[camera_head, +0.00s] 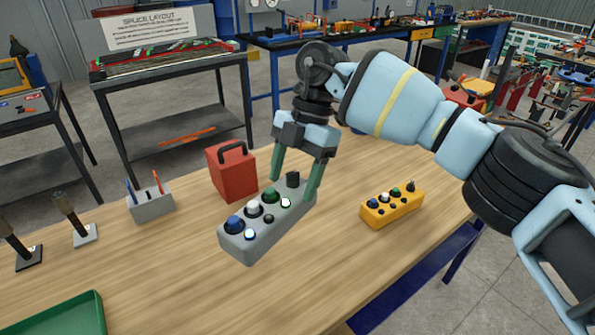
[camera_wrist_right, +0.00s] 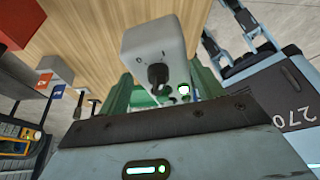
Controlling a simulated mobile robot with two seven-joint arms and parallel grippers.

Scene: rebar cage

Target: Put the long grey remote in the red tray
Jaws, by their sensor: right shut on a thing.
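The long grey remote (camera_head: 262,232) carries blue, white, green and black knobs and buttons on its top face. My right gripper (camera_head: 293,188) has its green fingers on either side of the remote near its far end and is shut on it. The remote appears to be held over the wooden table. In the right wrist view the remote's grey end (camera_wrist_right: 158,48), with a black knob, shows between the green fingers (camera_wrist_right: 150,94). No red tray shows in either view. My left gripper is not in view.
A green tray (camera_head: 62,318) is at the table's near left. A red box with a black handle (camera_head: 231,172) stands behind the remote, near a grey holder (camera_head: 152,203). A shorter yellow remote (camera_head: 392,208) lies to the right.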

